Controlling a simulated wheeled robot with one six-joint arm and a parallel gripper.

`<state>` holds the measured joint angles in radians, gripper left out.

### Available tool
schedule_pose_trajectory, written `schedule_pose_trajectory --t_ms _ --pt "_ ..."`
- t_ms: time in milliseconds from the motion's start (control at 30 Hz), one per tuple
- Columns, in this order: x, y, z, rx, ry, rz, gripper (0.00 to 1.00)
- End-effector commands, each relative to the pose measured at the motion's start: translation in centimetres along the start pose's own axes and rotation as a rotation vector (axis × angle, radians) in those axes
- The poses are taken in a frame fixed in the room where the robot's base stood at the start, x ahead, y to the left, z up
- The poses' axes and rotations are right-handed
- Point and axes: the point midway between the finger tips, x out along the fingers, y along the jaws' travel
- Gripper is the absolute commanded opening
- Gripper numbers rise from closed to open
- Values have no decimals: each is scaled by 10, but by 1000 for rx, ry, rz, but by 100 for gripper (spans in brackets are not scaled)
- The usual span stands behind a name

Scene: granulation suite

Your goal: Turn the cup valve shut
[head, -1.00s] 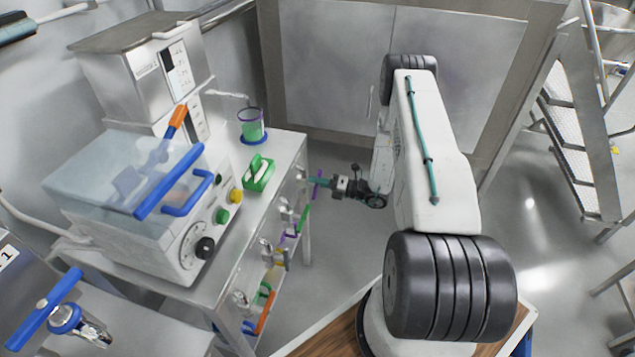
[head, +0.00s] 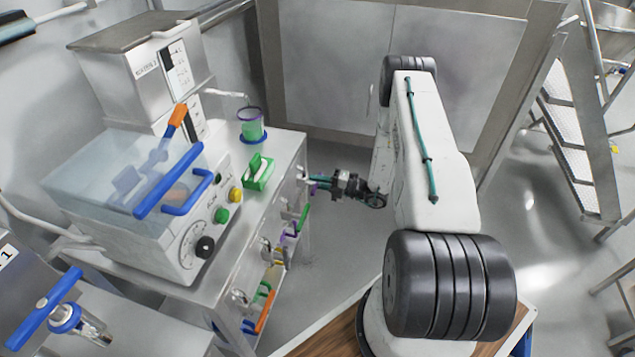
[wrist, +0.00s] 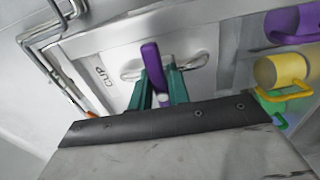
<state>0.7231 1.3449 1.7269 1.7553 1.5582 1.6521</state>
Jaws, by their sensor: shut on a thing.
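The cup valve's purple lever handle (wrist: 152,65) stands out from a grey panel beside a "CUP" label (wrist: 104,76) in the wrist view. It appears upright in that view, tilted slightly left. My gripper (wrist: 162,90) is shut on this handle, with a teal finger on each side. In the head view my gripper (head: 318,184) reaches left to the bench's right side, near its far corner. Only a small bit of purple handle (head: 312,188) shows there. The valve body is mostly hidden behind the handle and fingers.
Other valves with purple (wrist: 295,22) and yellow (wrist: 283,70) handles sit close at right in the wrist view. A green-filled cup (head: 252,125) and a green holder (head: 259,172) stand on the bench top (head: 284,150). Open floor lies beyond my arm.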

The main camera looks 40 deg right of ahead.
Motion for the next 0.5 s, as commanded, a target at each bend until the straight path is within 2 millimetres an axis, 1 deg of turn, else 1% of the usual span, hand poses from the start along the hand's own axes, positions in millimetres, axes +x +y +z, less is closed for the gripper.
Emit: schedule_pose_trajectory --t_ms 333,367,400,433,500 --pt "0 0 0 3 -2 -1 0" --pt "0 0 0 3 -2 -1 21" --pt "0 0 0 3 -2 -1 32" --pt "0 0 0 3 -2 -1 39" --pt "0 0 0 3 -1 -1 39"
